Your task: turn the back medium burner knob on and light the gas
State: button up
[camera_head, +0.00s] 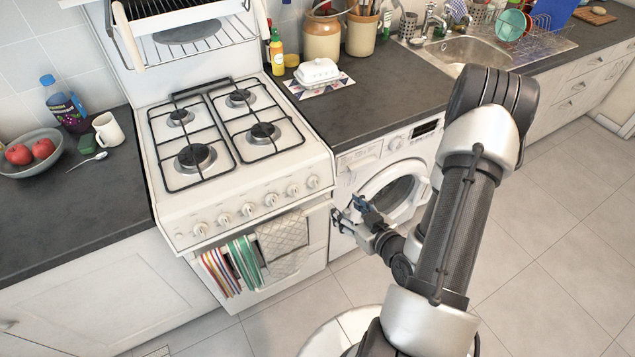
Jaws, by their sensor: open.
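A white gas stove (160,190) stands left of centre with several burners under dark grates. The back burners are a left one (181,117) and a right one (239,97); all burners look dark, with no visible flame. A row of several cream knobs (248,209) runs along the sloped front panel, up to the rightmost knob (313,181). I cannot tell from markings which knob serves the back medium burner. My gripper (348,212) is open and empty, in front of the washer, right of and below the rightmost knob, apart from it.
Striped towels (232,267) and a quilted cloth (284,236) hang on the oven front below the knobs. The washer door (395,196) is at right, behind my gripper. A raised grill (185,40) overhangs the stove's back. Floor (555,250) at right is clear.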

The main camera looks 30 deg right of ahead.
aim_at(317, 184)
jog(key=b+x, duration=0.7)
jog(key=x, duration=1)
jog(key=shift+w+f, duration=0.1)
jog(key=shift+c, duration=0.3)
jog(key=c, duration=1)
